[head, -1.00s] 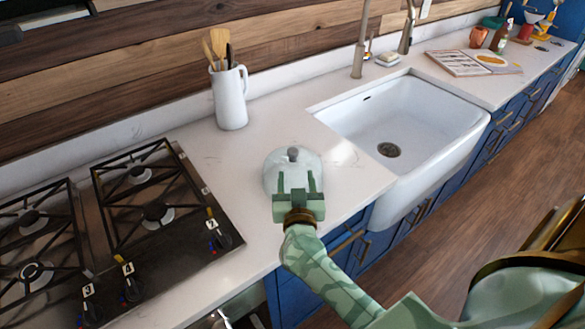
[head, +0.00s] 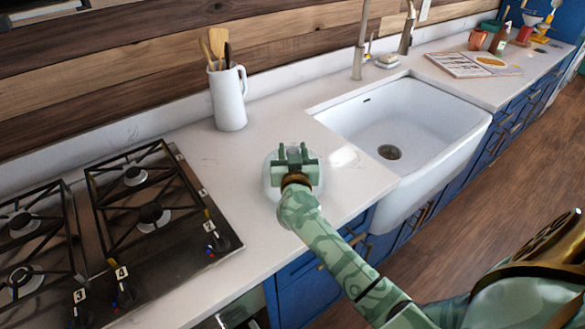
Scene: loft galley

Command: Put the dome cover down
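The clear, pale dome cover (head: 268,184) is on the white counter between the stove and the sink. My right gripper (head: 293,151) is over the dome cover and hides its middle and its knob. The two green fingers stand a little apart at the top of the dome. I cannot tell whether they are closed on the knob or only around it. My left gripper is not in view.
The black gas stove (head: 150,260) lies to the left. A white pitcher (head: 229,100) with utensils stands behind the dome. The white sink (head: 400,125) is to the right. Bare counter (head: 225,175) lies left of the dome, and the counter's front edge is close.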

